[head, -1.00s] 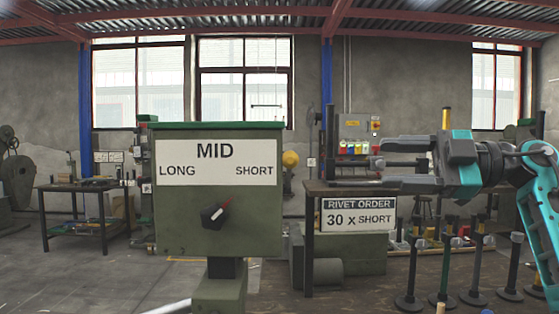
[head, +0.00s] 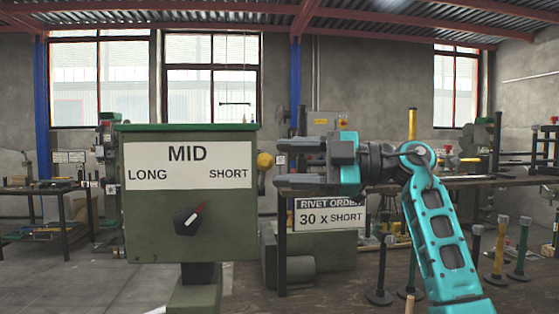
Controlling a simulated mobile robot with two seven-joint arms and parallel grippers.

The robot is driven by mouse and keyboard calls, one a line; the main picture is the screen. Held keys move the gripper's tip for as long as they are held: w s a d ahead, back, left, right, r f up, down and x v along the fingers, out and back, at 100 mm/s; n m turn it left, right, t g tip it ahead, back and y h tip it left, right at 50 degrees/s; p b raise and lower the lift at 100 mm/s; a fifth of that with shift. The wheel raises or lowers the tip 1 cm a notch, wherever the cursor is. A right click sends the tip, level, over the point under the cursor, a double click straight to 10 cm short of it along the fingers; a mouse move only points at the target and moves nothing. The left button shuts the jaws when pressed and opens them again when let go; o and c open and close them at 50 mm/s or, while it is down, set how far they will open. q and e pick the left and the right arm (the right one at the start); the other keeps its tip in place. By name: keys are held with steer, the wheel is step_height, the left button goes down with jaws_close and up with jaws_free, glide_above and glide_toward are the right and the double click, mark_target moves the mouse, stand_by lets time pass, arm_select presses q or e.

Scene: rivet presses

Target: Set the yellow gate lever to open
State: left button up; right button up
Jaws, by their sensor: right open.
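A yellow ball-shaped knob (head: 264,160) shows just right of the green box (head: 150,225). It may be the gate lever's end; its shaft and its open and shut positions cannot be made out. My right gripper (head: 284,162) points left, with its two fingers apart one above the other and nothing between them. Its fingertips appear just right of the yellow knob; the depth between them is unclear. My left gripper is not in view.
The box bears a MID, LONG, SHORT label (head: 188,166) and a black dial (head: 188,221) with a red pointer towards the upper right. A sign (head: 330,216) reads RIVET ORDER 30 x SHORT. Several posts stand at the lower right, and a dark table (head: 47,192) is at the left.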

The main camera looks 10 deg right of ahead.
steer(key=shift+x, duration=1.05)
jaws_close()
